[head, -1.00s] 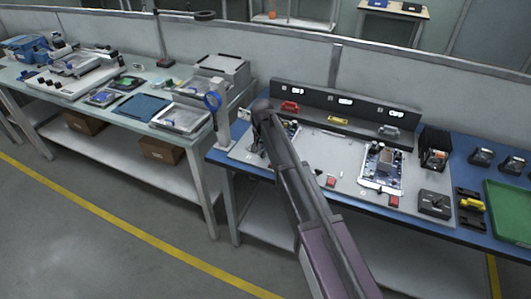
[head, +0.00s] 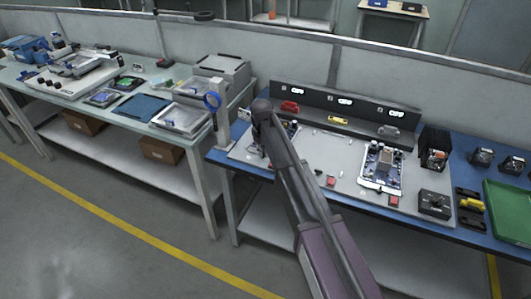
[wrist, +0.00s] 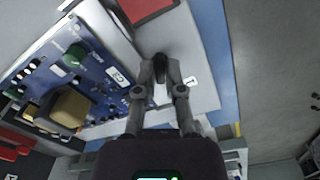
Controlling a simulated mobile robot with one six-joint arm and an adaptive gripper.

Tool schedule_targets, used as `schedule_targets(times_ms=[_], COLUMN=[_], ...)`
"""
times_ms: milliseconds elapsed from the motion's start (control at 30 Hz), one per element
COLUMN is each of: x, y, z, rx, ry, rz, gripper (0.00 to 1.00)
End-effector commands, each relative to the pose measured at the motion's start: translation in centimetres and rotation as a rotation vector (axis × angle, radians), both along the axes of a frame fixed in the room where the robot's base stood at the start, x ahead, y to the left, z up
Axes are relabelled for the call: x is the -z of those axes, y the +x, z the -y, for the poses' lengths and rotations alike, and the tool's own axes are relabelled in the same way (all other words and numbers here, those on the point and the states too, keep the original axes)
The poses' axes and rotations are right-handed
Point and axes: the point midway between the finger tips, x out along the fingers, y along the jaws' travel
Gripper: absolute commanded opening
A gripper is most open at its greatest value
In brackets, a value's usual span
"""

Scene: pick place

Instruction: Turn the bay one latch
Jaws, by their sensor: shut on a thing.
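In the wrist view my gripper (wrist: 160,72) points at the grey panel, with its two fingers closed on a small dark latch (wrist: 160,65). The fingers hide most of the latch, so its angle is hard to tell. A blue circuit board (wrist: 85,75) with a tan block lies to the left, beside the latch. In the head view my arm reaches to the left end of the grey panel (head: 312,160) and hides the latch and much of the left board (head: 291,128).
A red pad (wrist: 145,8) lies beyond the fingertips in the wrist view. In the head view a dark console (head: 345,103) with displays stands behind the panel. A second board (head: 382,165), a black switch box (head: 434,204) and a green tray (head: 508,212) are to the right.

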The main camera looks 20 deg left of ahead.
Motion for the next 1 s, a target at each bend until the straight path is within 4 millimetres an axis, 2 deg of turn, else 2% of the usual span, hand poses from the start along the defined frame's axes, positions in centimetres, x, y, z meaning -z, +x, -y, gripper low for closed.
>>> schedule_targets(times_ms=[200,500,1000], x=[-0.01,-0.01,-0.01], y=[-0.09,-0.12,-0.17], z=[-0.11,-0.16,-0.23], rx=[-0.196,-0.381,-0.444], ry=[0.002,0.003,0.006], rz=[-0.002,-0.002,-0.002], gripper=[0.00,0.00,0.00])
